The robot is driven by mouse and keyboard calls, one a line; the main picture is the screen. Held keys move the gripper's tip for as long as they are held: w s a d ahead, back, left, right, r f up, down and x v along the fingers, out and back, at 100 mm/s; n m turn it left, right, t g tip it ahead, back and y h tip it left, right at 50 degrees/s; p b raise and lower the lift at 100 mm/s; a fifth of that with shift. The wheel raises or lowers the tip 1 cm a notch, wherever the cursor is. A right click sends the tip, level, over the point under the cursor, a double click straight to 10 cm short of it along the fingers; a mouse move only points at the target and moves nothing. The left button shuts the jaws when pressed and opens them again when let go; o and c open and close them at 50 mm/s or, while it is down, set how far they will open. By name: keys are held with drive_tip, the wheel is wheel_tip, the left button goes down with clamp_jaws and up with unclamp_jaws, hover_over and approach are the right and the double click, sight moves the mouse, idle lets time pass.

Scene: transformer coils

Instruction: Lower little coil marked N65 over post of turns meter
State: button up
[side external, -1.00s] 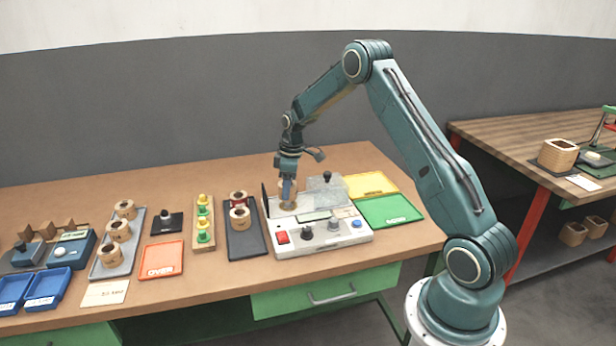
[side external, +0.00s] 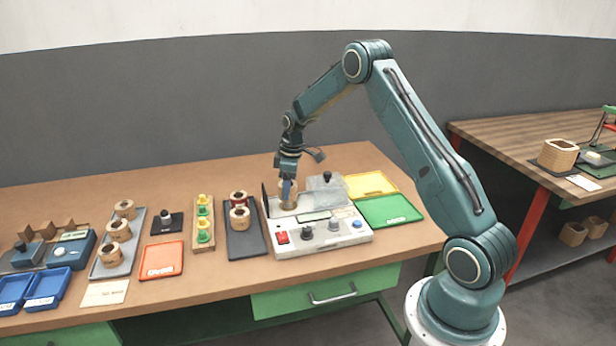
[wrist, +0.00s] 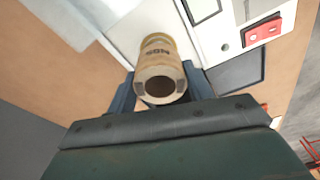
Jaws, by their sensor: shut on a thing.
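The little coil (wrist: 160,62), tan with dark N65 lettering, sits between the two fingers of my gripper (wrist: 163,92) in the wrist view. My gripper is shut on it, and the coil's open bore faces the wrist camera. In the side view my gripper (side external: 287,188) points down at the left part of the turns meter (side external: 325,238), and the coil (side external: 290,201) is partly covered by the fingers. The meter is a pale box with a red switch, knobs and a display. Its post is hidden, so I cannot tell how far the coil surrounds it.
A dark tray (side external: 243,240) with two coils lies left of the meter. Green (side external: 390,211) and yellow (side external: 370,185) trays lie right.

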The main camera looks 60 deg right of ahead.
drive_tip(key=shift+f, duration=1.45)
drive_tip(key=o, duration=1.5)
drive_tip(key=shift+r, duration=3.75)
